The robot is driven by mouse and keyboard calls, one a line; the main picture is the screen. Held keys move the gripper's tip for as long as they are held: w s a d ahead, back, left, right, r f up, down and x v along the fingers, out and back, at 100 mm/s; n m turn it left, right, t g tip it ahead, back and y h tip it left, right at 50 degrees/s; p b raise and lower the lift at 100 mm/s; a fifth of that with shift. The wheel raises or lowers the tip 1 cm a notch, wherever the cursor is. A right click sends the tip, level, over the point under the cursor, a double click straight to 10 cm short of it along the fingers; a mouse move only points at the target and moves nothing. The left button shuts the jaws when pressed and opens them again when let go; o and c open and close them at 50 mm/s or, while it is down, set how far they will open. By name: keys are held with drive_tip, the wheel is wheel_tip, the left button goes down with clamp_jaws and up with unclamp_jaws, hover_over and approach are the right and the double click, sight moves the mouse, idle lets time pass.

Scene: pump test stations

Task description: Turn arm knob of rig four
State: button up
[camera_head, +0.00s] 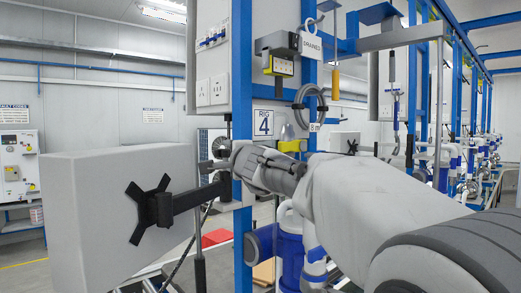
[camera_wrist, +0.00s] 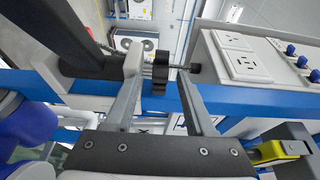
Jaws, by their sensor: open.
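The rig four sign (camera_head: 263,123) hangs on a blue post right behind my gripper (camera_head: 218,166). A black monitor arm (camera_head: 190,200) runs from the back of a grey panel (camera_head: 115,215) to this post. In the wrist view, my gripper (camera_wrist: 160,82) is open, with one finger on each side of a small black knob (camera_wrist: 159,72). The knob sits on a thin rod, between the fingertips; I cannot tell whether they touch it. In the head view the knob is hard to make out behind my gripper.
A white socket box (camera_wrist: 240,62) with blue plugs is close to the right finger. A blue beam (camera_wrist: 235,101) crosses beneath the fingers. A yellow-and-black device (camera_wrist: 278,150) is at lower right. Blue-and-white pump housings (camera_head: 290,245) stand below my arm.

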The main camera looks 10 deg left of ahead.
drive_tip(key=shift+w+a, duration=0.25)
drive_tip(key=shift+w, duration=0.25)
clamp_jaws()
